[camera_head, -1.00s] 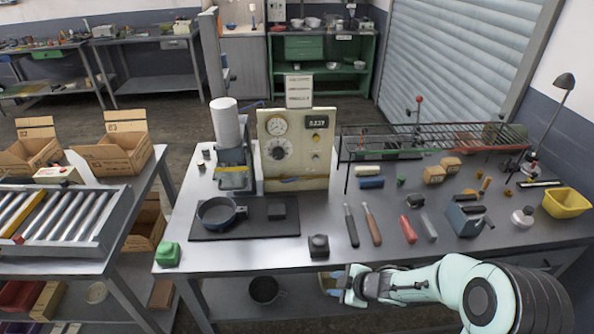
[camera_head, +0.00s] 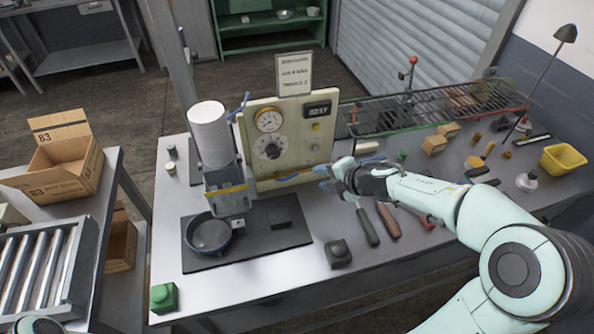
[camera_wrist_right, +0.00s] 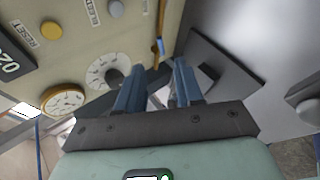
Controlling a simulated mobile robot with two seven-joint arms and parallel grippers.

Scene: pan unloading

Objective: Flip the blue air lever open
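The cream panel (camera_head: 290,150) with gauge, dial and display stands at the back of the table. A blue lever (camera_head: 287,177) lies roughly level along the panel's bottom edge, beside a yellow strip. It also shows in the right wrist view (camera_wrist_right: 160,46), above the fingers. Another blue part (camera_head: 238,106) sticks out at the panel's upper left; I cannot tell its function. My right gripper (camera_head: 327,177) is right of the lower lever, apart from it. In the right wrist view its fingers (camera_wrist_right: 157,88) are spread and empty.
A press-like machine (camera_head: 225,185) with a white cylinder stands left of the panel. A pan (camera_head: 209,233) and a dark block (camera_head: 279,217) are on a black mat. A wire rack (camera_head: 440,105) stands right of the panel. Tools lie beneath my right forearm.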

